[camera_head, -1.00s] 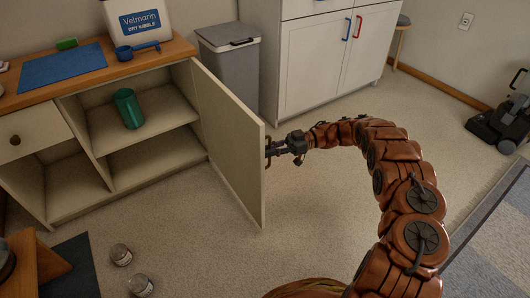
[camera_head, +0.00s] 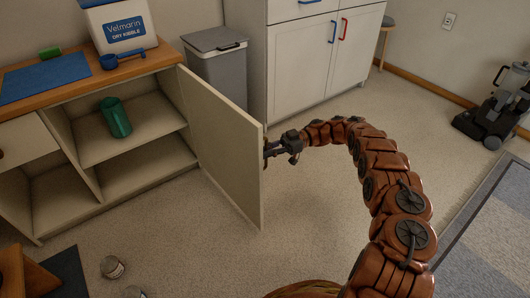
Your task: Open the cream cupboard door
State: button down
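The cream cupboard door (camera_head: 218,148) stands swung wide open from the low cupboard, hinged at the cupboard's right side. The cupboard's shelves (camera_head: 150,178) are exposed, with a green cup (camera_head: 116,118) on the upper one. My gripper (camera_head: 270,150) is at the door's free edge, on its outer face, where the handle is. The fingers appear to be around the handle, but the door edge and the small size hide whether they are closed on it.
A grey bin (camera_head: 217,66) stands behind the door, beside a white cabinet (camera_head: 300,62). Cans (camera_head: 112,267) lie on the floor at the front left, near a wooden piece (camera_head: 25,275). A vacuum cleaner (camera_head: 492,108) stands at the right. The floor between is clear.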

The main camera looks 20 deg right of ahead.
jog(key=c, duration=1.2)
grip_release()
notch_tip(320, 180, up, 10)
